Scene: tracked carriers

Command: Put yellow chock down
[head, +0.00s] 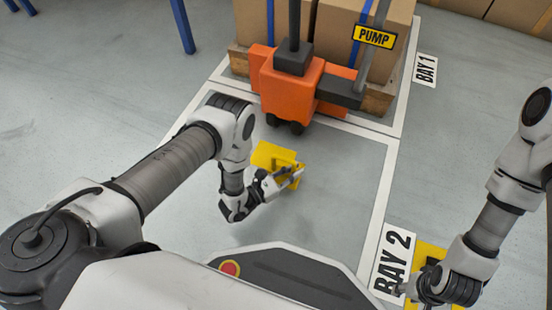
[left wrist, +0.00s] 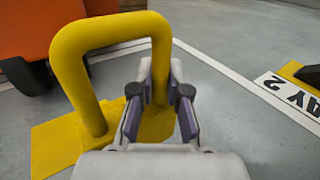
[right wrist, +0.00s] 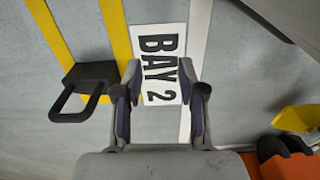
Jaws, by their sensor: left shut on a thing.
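The yellow chock (head: 270,154) has a flat base and a thick looped handle. It is inside the white-outlined BAY 2 area, just in front of the orange pump truck. My left gripper (head: 291,178) is shut on the chock's handle. The left wrist view shows the fingers (left wrist: 160,98) on either side of the right leg of the handle (left wrist: 70,60). The base (left wrist: 55,145) is low over or on the floor; I cannot tell if it touches. My right gripper (right wrist: 160,100) is open and empty above the BAY 2 sign (right wrist: 160,62).
The orange pump truck (head: 290,85) stands against a pallet of boxes (head: 390,50) in BAY 1. A yellow-marked patch (head: 432,252) with a black-handled item (right wrist: 88,82) lies right of the BAY 2 sign. The bay floor around the chock (head: 340,180) is clear.

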